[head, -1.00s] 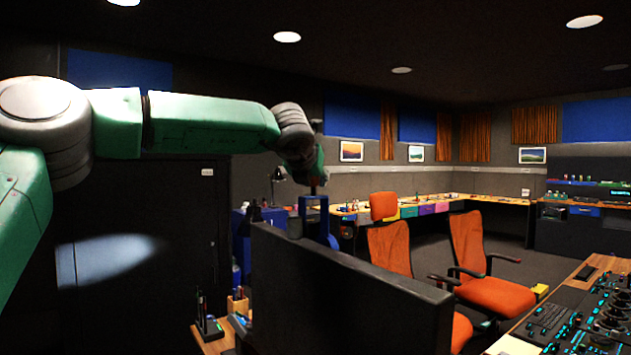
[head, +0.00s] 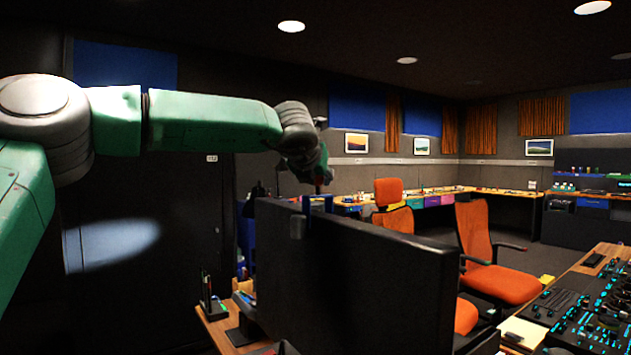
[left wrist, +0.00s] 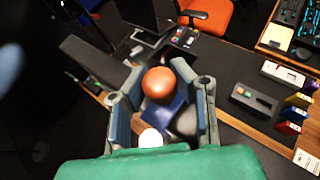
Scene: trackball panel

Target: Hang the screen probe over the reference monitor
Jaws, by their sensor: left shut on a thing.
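The reference monitor (head: 355,265) is a large dark slab in the middle of the head view, seen at an angle. My left gripper (head: 319,184) is above its top edge, shut on the screen probe (head: 320,203). Whether the frame touches the edge I cannot tell. In the left wrist view, the fingers of the left gripper (left wrist: 158,68) flank the probe's orange-brown knob (left wrist: 160,86). My right gripper is not in view.
Orange chairs (head: 490,260) stand right of the monitor. A mixing console (head: 590,300) is at the lower right. A small desk holder with pens (head: 210,300) stands left of the monitor. A dark door (head: 150,250) is behind my arm.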

